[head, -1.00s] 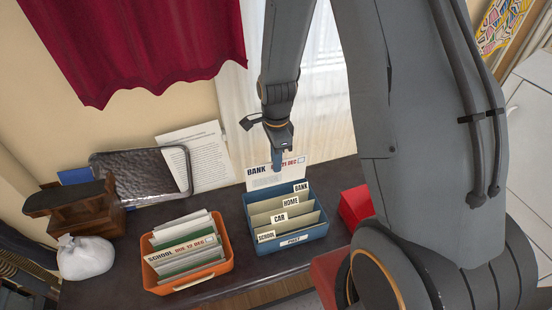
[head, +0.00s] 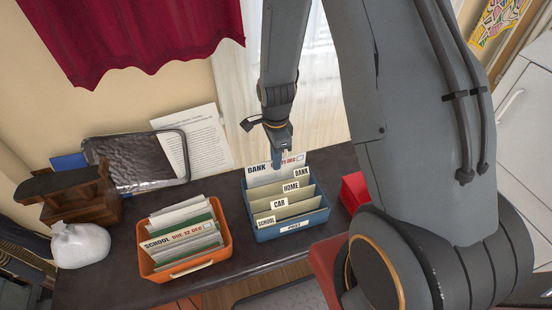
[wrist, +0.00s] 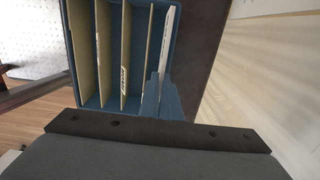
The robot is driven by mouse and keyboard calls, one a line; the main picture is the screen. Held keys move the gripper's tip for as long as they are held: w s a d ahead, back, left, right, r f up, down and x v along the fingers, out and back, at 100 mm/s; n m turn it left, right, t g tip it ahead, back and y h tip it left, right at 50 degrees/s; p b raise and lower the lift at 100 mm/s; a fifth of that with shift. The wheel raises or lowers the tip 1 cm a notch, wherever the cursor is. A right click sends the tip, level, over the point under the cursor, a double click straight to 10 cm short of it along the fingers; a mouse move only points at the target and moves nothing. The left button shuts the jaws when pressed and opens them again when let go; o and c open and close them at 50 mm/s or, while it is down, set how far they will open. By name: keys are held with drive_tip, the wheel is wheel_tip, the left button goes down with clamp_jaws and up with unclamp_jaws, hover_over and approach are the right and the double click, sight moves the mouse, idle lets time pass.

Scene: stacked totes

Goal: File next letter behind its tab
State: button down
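The blue POST box (head: 312,222) stands on the dark tabletop with beige dividers tabbed SCHOOL (head: 266,222), CAR (head: 279,204), HOME (head: 291,187) and BANK (head: 302,174). A white BANK letter (head: 256,169), dated 21 DEC, stands upright at the back of the box behind the BANK tab, its lower part hidden. My gripper (head: 278,164) is shut on its top edge. In the wrist view, the letter (wrist: 168,42) is between the rearmost divider and the box's back wall, with the blue fingertips (wrist: 160,92) on it. The orange tray (head: 227,246) holds several letters, a SCHOOL letter (head: 180,236) in front.
A dark metal tray (head: 135,160) and a printed sheet (head: 196,138) lean at the back wall. A wooden organiser (head: 85,200) and a white bag (head: 80,244) are at the left. A red box (head: 355,190) stands close right of the blue box.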

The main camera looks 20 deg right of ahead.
drive_tip(key=c, duration=1.9)
unclamp_jaws()
wheel_tip(320, 180, up, 6)
drive_tip(key=shift+r, duration=0.9)
